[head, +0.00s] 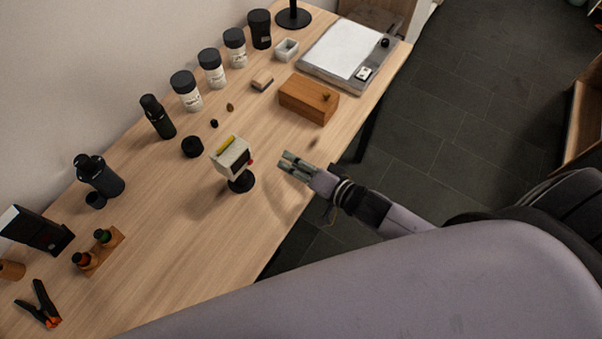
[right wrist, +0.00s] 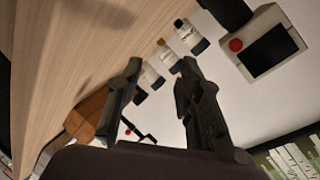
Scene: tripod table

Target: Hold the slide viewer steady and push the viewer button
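The slide viewer (head: 232,157) is a pale box with a yellow strip on top, a dark screen and a red button (head: 251,162) on its right side. It stands on a round black base (head: 241,182) on the table. My right gripper (head: 288,163) is to the right of the viewer, apart from it, above the table. In the right wrist view the right gripper (right wrist: 156,80) has its two fingers spread with nothing held between them. The viewer (right wrist: 270,46) shows there at the top right, with its red button (right wrist: 236,45) facing the gripper side. My left gripper is not in view.
The wooden table (head: 160,240) has several dark-lidded jars (head: 212,72) along the wall. A wooden box (head: 308,98) and a light pad (head: 342,52) are at the back right. Bottles in a wooden rack (head: 100,252) and a clamp (head: 42,305) are at the left.

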